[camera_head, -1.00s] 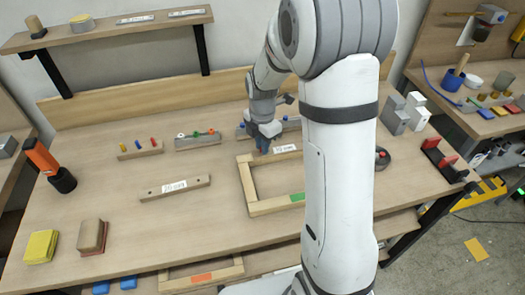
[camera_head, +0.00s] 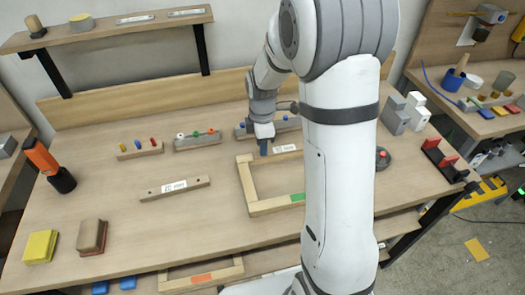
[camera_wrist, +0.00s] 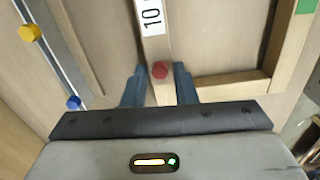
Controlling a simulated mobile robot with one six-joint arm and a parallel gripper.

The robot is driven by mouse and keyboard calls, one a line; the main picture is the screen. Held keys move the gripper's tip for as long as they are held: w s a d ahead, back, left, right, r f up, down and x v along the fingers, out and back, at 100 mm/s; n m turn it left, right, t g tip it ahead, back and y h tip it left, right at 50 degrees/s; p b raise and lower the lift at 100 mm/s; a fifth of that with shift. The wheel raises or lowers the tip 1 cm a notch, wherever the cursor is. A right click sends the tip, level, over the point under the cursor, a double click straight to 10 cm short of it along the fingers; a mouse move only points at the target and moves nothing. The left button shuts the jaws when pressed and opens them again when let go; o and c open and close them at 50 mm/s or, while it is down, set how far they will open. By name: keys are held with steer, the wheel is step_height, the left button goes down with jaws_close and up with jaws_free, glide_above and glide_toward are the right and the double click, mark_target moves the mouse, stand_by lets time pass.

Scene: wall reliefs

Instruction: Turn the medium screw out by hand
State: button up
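A red hex screw head (camera_wrist: 159,70) sits at the end of a wooden frame bar (camera_wrist: 153,48) with a white label reading "10". My gripper (camera_wrist: 159,80) is over it in the wrist view, with one blue finger on each side of the head and a visible gap to both. In the head view my gripper (camera_head: 263,147) points down at the back left corner of the wooden frame (camera_head: 246,185). The screw is hidden there. I cannot tell how far the head stands out of the wood.
A rail with a yellow screw (camera_wrist: 30,33) and a blue screw (camera_wrist: 74,103) lies close beside my gripper. A labelled wooden bar (camera_head: 174,187), a small screw rack (camera_head: 141,150) and a grey screw rack (camera_head: 198,141) lie to the left. The front middle of the table is clear.

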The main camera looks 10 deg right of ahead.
steer(key=m, duration=0.3)
steer(key=shift+m, duration=0.3)
steer(key=m, duration=0.7)
steer(key=shift+m, duration=0.4)
steer(key=m, duration=0.3)
steer(key=shift+c, duration=0.6)
steer(key=c, duration=0.4)
steer(key=n, duration=0.3)
steer(key=shift+n+b, duration=0.3)
steer(key=shift+n, duration=0.1)
jaws_close()
steer(key=shift+n, duration=0.5)
